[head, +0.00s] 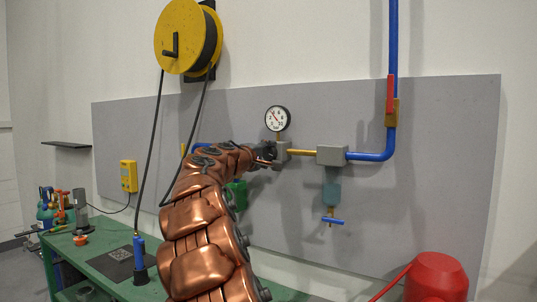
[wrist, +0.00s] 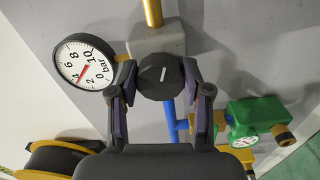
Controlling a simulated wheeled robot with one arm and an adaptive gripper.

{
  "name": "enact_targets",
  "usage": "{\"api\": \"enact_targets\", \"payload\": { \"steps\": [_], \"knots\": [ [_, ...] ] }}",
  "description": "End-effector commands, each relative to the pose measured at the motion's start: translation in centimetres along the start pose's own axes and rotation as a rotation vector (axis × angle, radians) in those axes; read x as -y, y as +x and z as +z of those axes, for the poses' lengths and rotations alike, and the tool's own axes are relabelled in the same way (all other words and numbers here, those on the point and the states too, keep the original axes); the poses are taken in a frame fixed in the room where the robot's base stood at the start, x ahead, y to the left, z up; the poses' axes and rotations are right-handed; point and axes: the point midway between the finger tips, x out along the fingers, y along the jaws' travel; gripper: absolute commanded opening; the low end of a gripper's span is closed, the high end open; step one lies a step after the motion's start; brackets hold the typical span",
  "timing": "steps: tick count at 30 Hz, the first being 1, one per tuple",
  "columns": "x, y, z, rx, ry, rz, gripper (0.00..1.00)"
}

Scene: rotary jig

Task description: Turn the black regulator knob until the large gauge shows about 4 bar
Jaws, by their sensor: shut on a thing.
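The black regulator knob (wrist: 160,77) has a white line and sits on a grey block (wrist: 152,43) in the wrist view. My gripper (wrist: 160,84) is shut on it, one finger on each side. In the head view my gripper (head: 266,154) reaches the block from the left and the knob is hard to make out. The large white gauge (head: 277,118) stands just above the block. Its red needle points up and left, between the 2 and the 6, around 4. The gauge also shows in the wrist view (wrist: 84,64), turned, with small figures.
A brass pipe (head: 302,152) runs right to a grey box (head: 331,155), then a blue pipe (head: 370,156). A green block with a small gauge (wrist: 255,112) lies close to the right finger in the wrist view. A hose reel (head: 187,38) hangs at upper left.

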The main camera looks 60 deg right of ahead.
Motion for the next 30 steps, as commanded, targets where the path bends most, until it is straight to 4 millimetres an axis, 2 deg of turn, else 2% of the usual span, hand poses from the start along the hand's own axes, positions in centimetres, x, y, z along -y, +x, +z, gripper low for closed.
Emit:
{"api": "enact_targets", "payload": {
  "steps": [4,5,11,23,30],
  "knots": [
    [0.1,0.0,0.0,0.000,0.001,-0.002,0.14],
    [0.1,0.0,0.0,0.000,0.001,-0.002,0.52],
    [0.1,0.0,0.0,0.000,0.001,-0.001,0.72],
    [0.0,-0.3,0.0,-0.001,0.001,0.000,0.74],
    [-0.3,-2.6,0.0,-0.002,0.003,0.003,0.74]
  ]
}}
